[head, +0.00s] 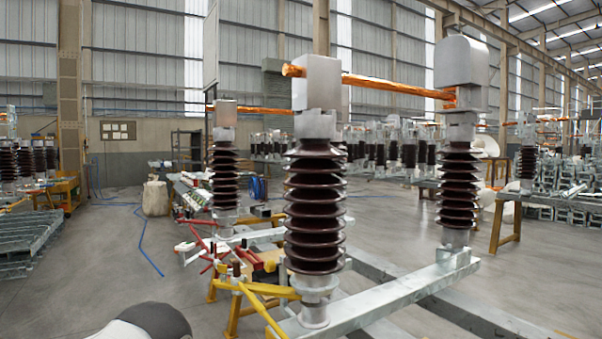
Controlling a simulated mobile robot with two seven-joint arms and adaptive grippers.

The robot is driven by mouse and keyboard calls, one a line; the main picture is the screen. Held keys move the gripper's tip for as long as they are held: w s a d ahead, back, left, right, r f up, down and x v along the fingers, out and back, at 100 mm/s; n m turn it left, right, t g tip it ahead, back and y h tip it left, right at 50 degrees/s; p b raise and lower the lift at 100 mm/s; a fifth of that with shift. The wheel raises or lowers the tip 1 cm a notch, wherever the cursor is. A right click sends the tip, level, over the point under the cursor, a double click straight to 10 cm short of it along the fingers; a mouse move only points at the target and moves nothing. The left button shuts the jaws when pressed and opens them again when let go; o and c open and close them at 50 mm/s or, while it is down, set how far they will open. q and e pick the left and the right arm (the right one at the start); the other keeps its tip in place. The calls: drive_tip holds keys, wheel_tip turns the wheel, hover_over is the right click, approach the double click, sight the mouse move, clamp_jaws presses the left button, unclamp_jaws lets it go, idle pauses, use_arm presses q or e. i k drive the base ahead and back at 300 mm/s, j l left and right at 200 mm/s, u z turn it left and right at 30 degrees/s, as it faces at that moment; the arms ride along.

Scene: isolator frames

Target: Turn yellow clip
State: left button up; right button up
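A yellow bracket-like part (262,289), possibly the yellow clip, sits at the left of the base of the nearest dark brown ribbed insulator (315,215). One yellow bar runs level toward the insulator's base, and another slants down to the bottom edge of the view. I cannot tell which piece is the clip itself. A white and black rounded part at the bottom left looks like my own arm. Neither of my grippers shows.
The insulators stand on a grey metal frame (400,297), with a copper bar (385,86) across the tops. Red rods (215,252) and a yellow trestle (234,315) are left of the near insulator. Bare floor (90,290) lies at the left, crossed by a blue hose (147,257).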

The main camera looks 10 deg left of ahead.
sight(221, 268)
drive_tip(key=i+j+z, duration=0.2)
drive_tip(key=j, duration=0.7)
drive_tip(key=i+j+z, duration=0.25)
drive_tip(key=j, duration=0.65)
drive_tip(key=j+z, duration=0.2)
drive_tip(key=j, duration=0.75)
